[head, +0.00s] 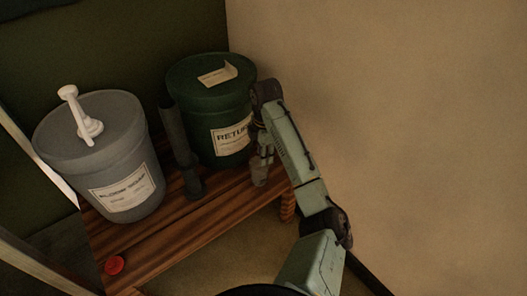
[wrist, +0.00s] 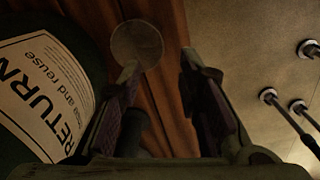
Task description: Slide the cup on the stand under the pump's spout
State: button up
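The pump is a white spout and stem (head: 80,115) on the lid of a grey bucket (head: 122,165) at the left of the bench. A small greyish, see-through round thing, which looks like the cup (head: 260,176), shows just below my gripper (head: 263,157), right of the green bucket. In the wrist view a pale disc, probably the same cup (wrist: 137,45), lies just past the left fingertip. My gripper (wrist: 160,65) has its fingers apart, with wood visible between them. I cannot tell whether a finger touches the cup. I cannot make out a separate stand clearly.
A dark green bucket (head: 205,105) labelled RETURN stands close left of my gripper. A dark upright post (head: 178,140) stands between the buckets. A red disc (head: 114,265) lies on the wooden bench's front left. A wall (head: 400,110) rises right.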

aim_at(263, 177)
jog(key=f, duration=0.3)
jog(key=f+b, duration=0.1)
jog(key=f, duration=0.2)
jog(key=f+b, duration=0.1)
jog(key=f, duration=0.3)
jog(key=shift+w+a, duration=0.15)
jog(key=shift+w, duration=0.15)
jog(key=shift+r, duration=0.1)
grip_shut()
